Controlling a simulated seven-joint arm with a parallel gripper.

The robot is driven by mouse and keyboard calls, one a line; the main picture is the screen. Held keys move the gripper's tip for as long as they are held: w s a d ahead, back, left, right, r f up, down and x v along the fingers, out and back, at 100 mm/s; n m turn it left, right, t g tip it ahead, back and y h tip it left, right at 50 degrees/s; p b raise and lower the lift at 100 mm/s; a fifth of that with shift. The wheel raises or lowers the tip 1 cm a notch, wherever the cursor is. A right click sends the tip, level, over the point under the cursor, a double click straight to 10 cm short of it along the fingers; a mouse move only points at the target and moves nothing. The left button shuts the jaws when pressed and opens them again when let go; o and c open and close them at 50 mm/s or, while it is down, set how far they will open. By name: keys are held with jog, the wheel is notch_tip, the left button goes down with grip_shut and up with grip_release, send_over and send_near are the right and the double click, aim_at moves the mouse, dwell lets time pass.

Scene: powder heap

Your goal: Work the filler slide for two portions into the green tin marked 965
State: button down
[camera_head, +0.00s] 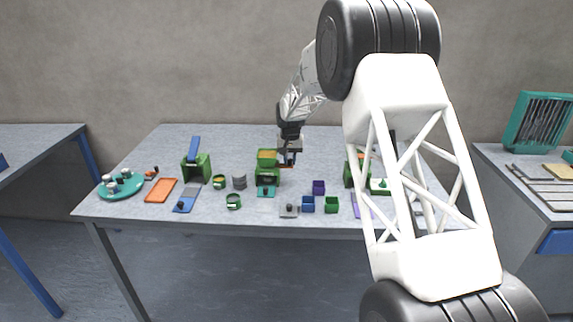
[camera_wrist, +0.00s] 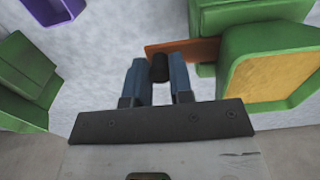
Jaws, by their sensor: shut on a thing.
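The green filler (camera_head: 267,172) stands mid-table with yellow powder in its open hopper (camera_head: 267,154). In the wrist view its hopper (camera_wrist: 240,65) is at the right. An orange-brown slide (camera_wrist: 204,49) sticks out of the filler's side and bears a dark knob (camera_wrist: 159,68). My gripper (camera_wrist: 159,75) is shut on this knob, beside the filler; it also shows in the head view (camera_head: 288,160). Small green tins stand left of the filler, one farther back (camera_head: 219,182) and one nearer the front (camera_head: 233,202). I cannot read 965 on either. The space under the filler is unclear.
A grey tin (camera_head: 239,182), a blue box (camera_head: 308,205), a purple box (camera_head: 318,187) and a green box (camera_head: 331,205) stand near the filler. An orange tray (camera_head: 160,190) and a teal plate (camera_head: 121,189) lie left. My arm hides part of the right side.

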jog(key=shift+d, duration=1.6)
jog(key=c, duration=1.8)
grip_release()
jog(key=shift+d, duration=0.2)
jog(key=shift+a, duration=0.25)
grip_shut()
jog(key=shift+a, duration=1.55)
jog(key=shift+d, duration=1.55)
